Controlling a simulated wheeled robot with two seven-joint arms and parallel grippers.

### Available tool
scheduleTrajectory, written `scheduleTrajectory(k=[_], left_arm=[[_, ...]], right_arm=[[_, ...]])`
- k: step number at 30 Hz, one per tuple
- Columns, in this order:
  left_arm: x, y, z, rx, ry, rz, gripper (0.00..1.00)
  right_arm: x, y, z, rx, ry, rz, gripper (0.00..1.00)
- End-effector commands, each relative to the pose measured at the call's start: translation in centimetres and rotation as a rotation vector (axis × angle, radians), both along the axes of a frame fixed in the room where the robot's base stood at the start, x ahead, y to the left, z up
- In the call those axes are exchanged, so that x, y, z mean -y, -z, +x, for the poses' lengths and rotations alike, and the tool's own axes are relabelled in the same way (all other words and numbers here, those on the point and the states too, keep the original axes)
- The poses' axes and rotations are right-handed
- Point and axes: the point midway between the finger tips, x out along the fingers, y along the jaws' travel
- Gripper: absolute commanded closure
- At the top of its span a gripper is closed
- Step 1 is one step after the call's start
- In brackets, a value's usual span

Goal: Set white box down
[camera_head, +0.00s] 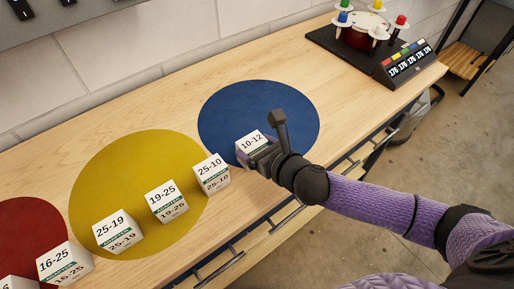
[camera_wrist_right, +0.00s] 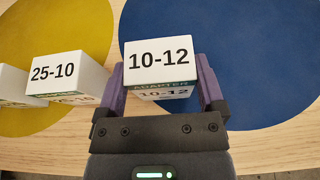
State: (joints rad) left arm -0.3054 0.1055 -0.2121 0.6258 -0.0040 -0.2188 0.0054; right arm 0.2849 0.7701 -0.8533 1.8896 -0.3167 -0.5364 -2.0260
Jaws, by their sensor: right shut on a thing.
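A white box labelled 10-12 (camera_head: 251,142) is at the near left part of the blue circle (camera_head: 262,100) on the wooden bench. My right gripper (camera_head: 262,152) is shut on this box, one finger on each side. In the right wrist view the 10-12 box (camera_wrist_right: 158,62) sits between the purple fingers (camera_wrist_right: 163,92), with the blue circle around and beneath it. I cannot tell whether its underside touches the bench. My left gripper is not in view.
A white box labelled 25-10 (camera_head: 211,172) stands just left of the gripper. Boxes 19-25 (camera_head: 166,201), 25-19 (camera_head: 117,231) and 16-25 (camera_head: 65,262) run along the front. The yellow circle (camera_head: 120,170) and the rest of the blue circle are clear behind them. A drum device (camera_head: 360,38) stands at the far right.

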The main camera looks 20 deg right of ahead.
Motion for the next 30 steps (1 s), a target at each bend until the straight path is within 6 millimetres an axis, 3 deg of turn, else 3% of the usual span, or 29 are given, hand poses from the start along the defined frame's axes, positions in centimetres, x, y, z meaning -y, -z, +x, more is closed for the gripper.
scheduleTrajectory(k=[4,5,6,16,27,30], left_arm=[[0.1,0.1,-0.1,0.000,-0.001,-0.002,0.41],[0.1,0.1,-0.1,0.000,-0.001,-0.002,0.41],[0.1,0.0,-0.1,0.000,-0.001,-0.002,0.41],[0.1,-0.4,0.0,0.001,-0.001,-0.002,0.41],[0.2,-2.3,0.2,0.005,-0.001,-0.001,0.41],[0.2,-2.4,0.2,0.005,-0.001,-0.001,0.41]], right_arm=[[0.0,0.3,0.0,0.000,0.000,0.000,0.77],[0.0,0.2,0.0,0.000,-0.001,0.000,0.06],[0.0,0.2,0.0,0.000,0.000,0.000,0.00],[0.2,-0.4,-0.6,-0.002,0.000,-0.001,0.00],[2.9,-3.8,-8.3,-0.004,-0.004,-0.002,0.00],[3.5,-4.3,-9.6,-0.004,0.001,-0.002,0.00]])
